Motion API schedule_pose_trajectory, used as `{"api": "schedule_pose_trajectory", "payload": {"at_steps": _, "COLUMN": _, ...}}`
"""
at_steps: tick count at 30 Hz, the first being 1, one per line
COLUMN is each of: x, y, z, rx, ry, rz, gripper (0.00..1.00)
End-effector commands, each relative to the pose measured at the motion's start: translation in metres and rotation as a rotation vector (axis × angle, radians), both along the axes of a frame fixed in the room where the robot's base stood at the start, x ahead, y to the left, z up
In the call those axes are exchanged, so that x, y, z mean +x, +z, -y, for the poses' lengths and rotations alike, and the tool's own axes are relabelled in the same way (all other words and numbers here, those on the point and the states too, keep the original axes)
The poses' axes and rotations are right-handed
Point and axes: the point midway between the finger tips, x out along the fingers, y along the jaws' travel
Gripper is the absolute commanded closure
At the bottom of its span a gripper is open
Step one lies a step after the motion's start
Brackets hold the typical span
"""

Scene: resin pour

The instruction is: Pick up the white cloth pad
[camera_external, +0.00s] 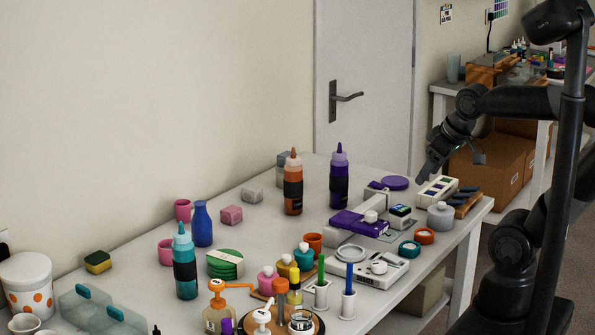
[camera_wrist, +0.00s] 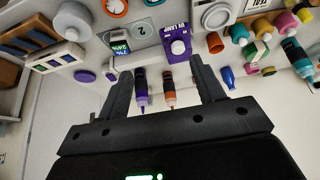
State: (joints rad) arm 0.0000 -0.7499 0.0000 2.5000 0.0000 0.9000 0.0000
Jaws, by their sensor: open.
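A small off-white block (camera_external: 252,195) lies flat on the white table behind the pink block and left of the orange bottle. It may be the white cloth pad, but I cannot tell its material at this size. I cannot make it out for sure in the wrist view. My gripper (camera_external: 452,168) is above the far right end of the table, well to the right of the block. In the wrist view its two fingers (camera_wrist: 162,75) are spread wide, with nothing held between them.
A tall orange bottle (camera_external: 293,188) and purple bottle (camera_external: 339,182) stand between my gripper and the block. A purple lamp device (camera_external: 360,222), small jars and trays crowd the right side. A pink block (camera_external: 231,215) and blue bottle (camera_external: 202,225) are nearby.

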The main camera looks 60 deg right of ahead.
Motion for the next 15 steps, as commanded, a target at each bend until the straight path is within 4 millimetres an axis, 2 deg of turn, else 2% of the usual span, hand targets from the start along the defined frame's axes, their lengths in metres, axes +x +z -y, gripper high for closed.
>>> {"api": "schedule_pose_trajectory", "payload": {"at_steps": 4, "x": 0.006, "y": 0.005, "z": 0.0, "rx": 0.0, "ry": -0.001, "rz": -0.003, "gripper": 0.38}}
{"api": "schedule_pose_trajectory", "payload": {"at_steps": 7, "x": 0.02, "y": 0.018, "z": 0.001, "rx": 0.001, "ry": -0.003, "rz": -0.019, "gripper": 0.38}}
{"api": "schedule_pose_trajectory", "payload": {"at_steps": 11, "x": 0.055, "y": 0.044, "z": 0.002, "rx": 0.005, "ry": -0.007, "rz": -0.048, "gripper": 0.38}}
{"api": "schedule_pose_trajectory", "payload": {"at_steps": 15, "x": 0.098, "y": 0.069, "z": 0.004, "rx": 0.008, "ry": -0.013, "rz": -0.084, "gripper": 0.38}}
